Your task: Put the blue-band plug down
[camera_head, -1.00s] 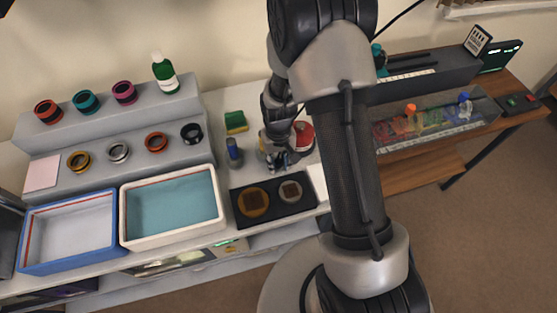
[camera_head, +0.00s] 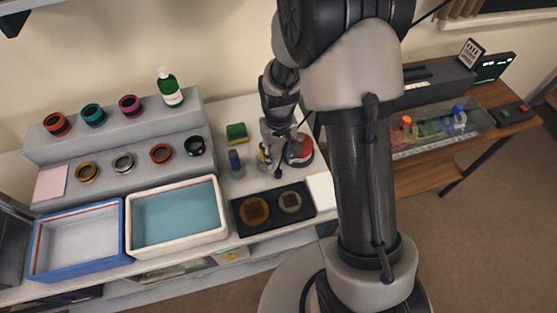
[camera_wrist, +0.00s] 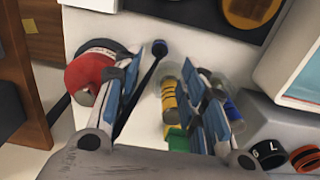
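My gripper (camera_wrist: 172,78) is open over the white bench top; it also shows in the head view (camera_head: 270,150). I cannot tell whether the rod touches a finger. A blue cylinder (camera_head: 235,160) stands in a clear cup to the left; it is partly hidden behind the right finger in the wrist view (camera_wrist: 234,106). I cannot tell for certain which of these is the blue-band plug.
A yellow-banded cylinder (camera_wrist: 169,99) in a clear cup and a red round object (camera_wrist: 88,74) stand close by my fingers. A green-and-yellow sponge (camera_head: 236,132) lies behind. A black mat (camera_head: 245,229) and a cream-rimmed tray (camera_head: 176,249) lie in front.

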